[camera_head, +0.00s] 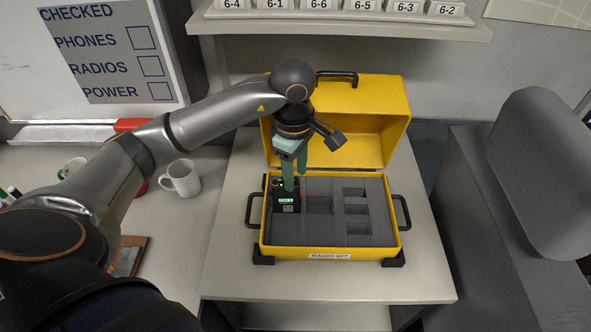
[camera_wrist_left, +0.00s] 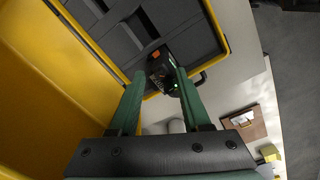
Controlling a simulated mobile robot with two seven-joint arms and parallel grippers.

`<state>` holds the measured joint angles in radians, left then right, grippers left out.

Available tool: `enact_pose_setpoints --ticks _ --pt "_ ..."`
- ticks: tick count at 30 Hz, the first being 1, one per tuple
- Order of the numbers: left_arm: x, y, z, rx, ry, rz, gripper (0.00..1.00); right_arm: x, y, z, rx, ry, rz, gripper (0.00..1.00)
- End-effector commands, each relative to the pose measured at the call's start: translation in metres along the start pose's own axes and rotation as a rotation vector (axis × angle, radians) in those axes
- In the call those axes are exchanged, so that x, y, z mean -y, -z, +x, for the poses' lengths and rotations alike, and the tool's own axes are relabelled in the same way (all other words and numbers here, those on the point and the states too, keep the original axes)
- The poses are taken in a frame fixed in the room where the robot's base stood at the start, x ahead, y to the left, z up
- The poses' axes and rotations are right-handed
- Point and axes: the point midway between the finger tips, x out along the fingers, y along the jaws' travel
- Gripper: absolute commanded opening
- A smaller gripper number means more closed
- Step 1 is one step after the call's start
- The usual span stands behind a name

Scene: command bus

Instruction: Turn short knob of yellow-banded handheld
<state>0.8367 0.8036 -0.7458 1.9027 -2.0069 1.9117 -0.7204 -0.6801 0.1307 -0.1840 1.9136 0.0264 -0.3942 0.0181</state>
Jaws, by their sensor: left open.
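A black handheld (camera_head: 287,203) with a small lit display sits in the left compartment of the yellow case's grey foam. It also shows in the left wrist view (camera_wrist_left: 160,75), with an orange part and a small green light on its end. I cannot make out a yellow band or tell its knobs apart. My left gripper (camera_head: 295,180) comes down from above, its green fingers open at the handheld's top end. In the wrist view the fingers (camera_wrist_left: 158,78) stand to either side of the handheld's end. I cannot tell whether they touch it. My right gripper is out of view.
The yellow case (camera_head: 330,240), labelled radio kit, stands open on the table with its lid (camera_head: 385,120) raised behind my gripper. Its other foam compartments look empty. A white mug (camera_head: 182,180) and a clipboard (camera_head: 128,256) are to the left. A shelf (camera_head: 340,25) with number tags is above.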

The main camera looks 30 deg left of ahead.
Motion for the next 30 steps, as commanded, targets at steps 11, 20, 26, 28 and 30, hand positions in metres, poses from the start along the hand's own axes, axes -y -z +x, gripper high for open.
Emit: enact_pose_setpoints --ticks 11,20,26,28,30 --pt "0.0000 -0.0001 0.0025 0.000 0.000 0.000 0.40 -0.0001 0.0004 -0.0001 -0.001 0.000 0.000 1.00" --pt "0.0000 0.0000 0.0022 0.000 0.000 0.000 0.06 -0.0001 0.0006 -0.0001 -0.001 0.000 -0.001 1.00" --pt "0.0000 0.0000 0.0021 0.000 0.000 0.000 0.00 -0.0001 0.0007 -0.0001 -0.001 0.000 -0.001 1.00" --pt "0.0000 0.0000 0.0021 0.000 0.000 0.000 0.00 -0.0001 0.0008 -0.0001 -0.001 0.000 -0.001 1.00" --pt "0.0000 0.0000 0.0021 0.000 0.000 0.000 0.00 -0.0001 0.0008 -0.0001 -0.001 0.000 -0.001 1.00"
